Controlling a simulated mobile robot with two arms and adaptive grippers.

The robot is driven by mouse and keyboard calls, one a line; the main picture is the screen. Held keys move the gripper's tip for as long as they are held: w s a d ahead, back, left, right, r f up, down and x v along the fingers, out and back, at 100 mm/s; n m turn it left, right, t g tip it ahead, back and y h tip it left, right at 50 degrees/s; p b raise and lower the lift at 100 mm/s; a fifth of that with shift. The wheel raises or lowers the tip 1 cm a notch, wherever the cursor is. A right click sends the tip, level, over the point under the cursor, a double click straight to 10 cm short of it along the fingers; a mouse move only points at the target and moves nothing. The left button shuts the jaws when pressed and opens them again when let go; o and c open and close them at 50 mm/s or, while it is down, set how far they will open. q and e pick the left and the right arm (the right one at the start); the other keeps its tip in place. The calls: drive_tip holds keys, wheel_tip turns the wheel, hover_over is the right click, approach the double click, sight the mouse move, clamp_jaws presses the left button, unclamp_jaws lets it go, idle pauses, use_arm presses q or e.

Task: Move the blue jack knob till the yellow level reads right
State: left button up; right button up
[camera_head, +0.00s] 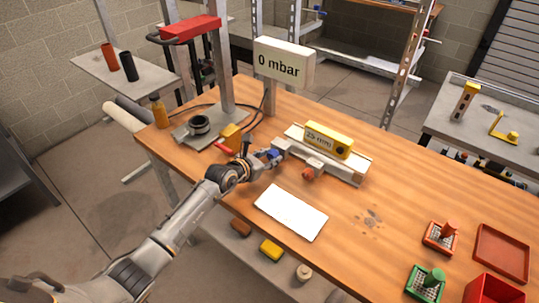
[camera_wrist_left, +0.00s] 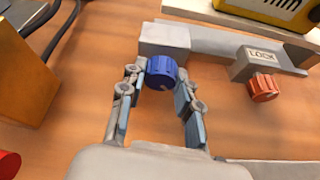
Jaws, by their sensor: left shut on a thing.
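The blue jack knob (camera_wrist_left: 161,71) sits on the front of a grey block at the left end of the rail; it is small in the head view (camera_head: 275,153). My left gripper (camera_wrist_left: 160,84) is shut on the knob, with one finger on each side. In the head view the gripper (camera_head: 266,158) reaches it from the left. The yellow level (camera_head: 328,140) rests on the pale bar, and its display looks like "25 mm". In the left wrist view only part of the level (camera_wrist_left: 280,9) shows, cut by the top edge. My right gripper is out of view.
An orange-red knob (camera_wrist_left: 263,88) under a LOCK label (camera_wrist_left: 262,55) is right of the blue knob. A "0 mbar" sign (camera_head: 283,62) stands behind. A white sheet (camera_head: 291,212) lies in front. An orange block (camera_wrist_left: 25,75) and cables are to the left.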

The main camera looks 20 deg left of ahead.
use_arm(q)
drive_tip(key=o, duration=1.1)
drive_tip(key=shift+o, duration=0.2)
drive_tip(key=v, duration=1.2)
drive_tip(key=shift+s, duration=0.1)
